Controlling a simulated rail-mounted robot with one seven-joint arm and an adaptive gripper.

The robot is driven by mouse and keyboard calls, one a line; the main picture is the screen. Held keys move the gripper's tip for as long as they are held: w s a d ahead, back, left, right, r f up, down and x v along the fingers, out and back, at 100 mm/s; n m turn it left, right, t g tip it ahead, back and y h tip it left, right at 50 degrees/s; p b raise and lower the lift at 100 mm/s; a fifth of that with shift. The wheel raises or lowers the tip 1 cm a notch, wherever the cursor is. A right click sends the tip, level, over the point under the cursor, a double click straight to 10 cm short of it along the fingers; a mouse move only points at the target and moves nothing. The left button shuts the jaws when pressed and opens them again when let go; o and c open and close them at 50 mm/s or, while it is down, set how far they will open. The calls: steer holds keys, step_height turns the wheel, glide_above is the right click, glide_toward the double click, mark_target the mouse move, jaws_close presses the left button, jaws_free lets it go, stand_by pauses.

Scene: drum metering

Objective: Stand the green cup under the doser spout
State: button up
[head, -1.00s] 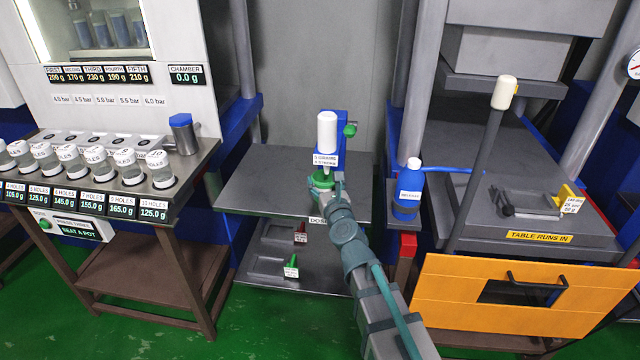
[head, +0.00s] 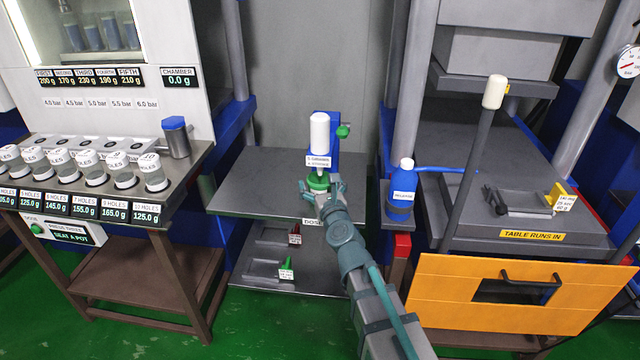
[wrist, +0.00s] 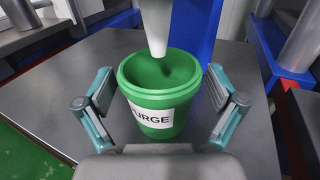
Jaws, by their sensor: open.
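The green cup (wrist: 158,88) stands upright on the grey doser table, with a white label reading "URGE" in the wrist view. The tip of the pale doser spout (wrist: 157,30) is over the cup's mouth. In the head view the cup (head: 317,183) is below the white doser bottle (head: 319,133) on its blue stand and is partly hidden by my gripper. My gripper (wrist: 160,104) is open, with one finger on each side of the cup and visible gaps between the fingers and its wall.
The doser table (head: 255,185) is clear around the cup. A blue bottle (head: 401,195) stands to the right. A lower shelf (head: 245,275) holds trays with red and green items. A bench with several jars (head: 155,178) is at left.

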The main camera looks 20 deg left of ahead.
mark_target(323, 190)
steer(key=v, duration=0.7)
steer(key=shift+s+d, duration=0.1)
steer(key=shift+d, duration=0.05)
